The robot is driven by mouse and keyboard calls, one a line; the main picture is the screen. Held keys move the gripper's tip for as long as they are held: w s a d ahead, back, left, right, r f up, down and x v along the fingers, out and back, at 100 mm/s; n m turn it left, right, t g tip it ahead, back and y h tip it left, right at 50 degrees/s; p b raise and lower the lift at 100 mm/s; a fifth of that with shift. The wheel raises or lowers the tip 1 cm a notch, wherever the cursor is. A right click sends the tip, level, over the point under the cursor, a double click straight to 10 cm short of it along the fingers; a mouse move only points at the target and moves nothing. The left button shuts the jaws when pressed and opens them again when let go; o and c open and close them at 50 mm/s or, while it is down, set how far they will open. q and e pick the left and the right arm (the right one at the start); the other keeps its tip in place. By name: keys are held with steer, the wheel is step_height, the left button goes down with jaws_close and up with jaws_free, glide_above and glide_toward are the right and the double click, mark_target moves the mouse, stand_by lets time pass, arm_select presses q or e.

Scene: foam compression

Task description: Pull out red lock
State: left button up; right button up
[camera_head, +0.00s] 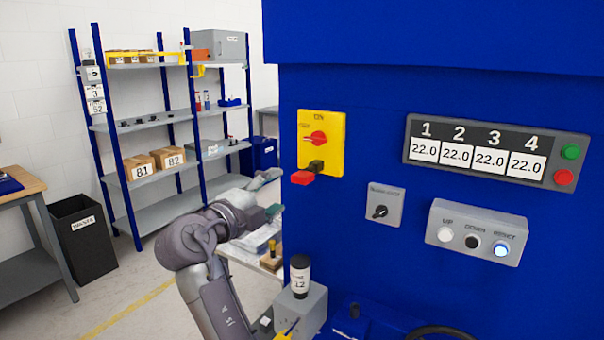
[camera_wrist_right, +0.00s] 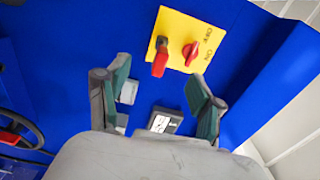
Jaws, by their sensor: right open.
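The red lock (camera_head: 304,178) sticks out from the yellow switch plate (camera_head: 335,125) on the blue machine, below the red rotary knob (camera_head: 318,138). A dark part joins the lock to the plate. In the right wrist view the lock (camera_wrist_right: 160,62) sits beside the knob (camera_wrist_right: 191,53), beyond the fingertips. My right gripper (camera_wrist_right: 160,82) is open and empty, its two green-padded fingers apart.
The blue machine front carries a four-number display (camera_head: 480,155), a selector box (camera_head: 385,205) and a button box (camera_head: 476,232). A labelled bottle (camera_head: 300,275) stands on a grey block low in front. Shelves (camera_head: 155,120) and a black bin (camera_head: 83,238) are at left.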

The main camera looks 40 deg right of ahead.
mark_target(294, 182)
steer(key=shift+s+r, duration=0.1)
steer(key=shift+r, duration=0.1)
steer(key=shift+w+d+r+p, duration=0.15)
steer(key=shift+w+d+p, duration=0.05)
steer(key=shift+d+p, duration=0.35)
steer(key=p+x, duration=0.2)
steer(key=x, duration=0.1)
steer(key=shift+d+p, duration=0.15)
steer(key=shift+p, duration=0.15)
steer(key=shift+w+d+f+b, duration=0.2)
steer(key=shift+d+f+b, duration=0.05)
steer(key=shift+d+b, duration=0.25)
steer(key=shift+w+d+f+b, duration=0.2)
steer(key=shift+d+b, duration=0.2)
steer(key=shift+d, duration=0.1)
steer(key=shift+b+x, duration=0.7)
steer(key=shift+x, duration=0.3)
steer(key=shift+w+d+r, duration=0.2)
steer(key=shift+d+r, duration=0.05)
